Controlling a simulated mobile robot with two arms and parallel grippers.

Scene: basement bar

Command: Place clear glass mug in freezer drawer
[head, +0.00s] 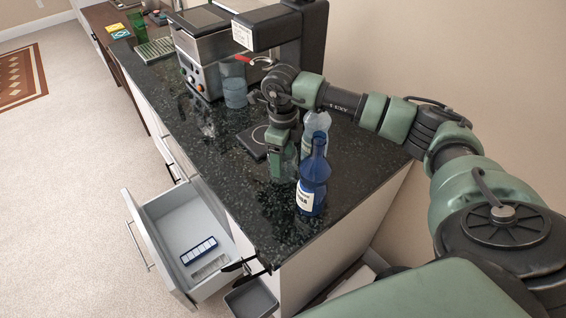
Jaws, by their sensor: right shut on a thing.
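My right gripper (282,160) reaches down over the dark counter, with its fingers just left of the bottles. It is shut on a clear glass thing, which looks like the clear glass mug (288,173); its outline is faint and partly hidden by the fingers. The mug is low over the counter, and I cannot tell whether it touches the surface. The freezer drawer (155,238) is pulled open at the lower left, below the counter front. A blue-and-white tray and a pale grille-like item lie inside it, with bare floor around them.
A blue bottle (313,185) and a clear bottle (317,124) stand close right of the gripper. A coffee machine (200,58), a bluish pitcher (235,93) and a small black scale-like plate (253,142) are behind. The counter (240,195) is bare toward the drawer.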

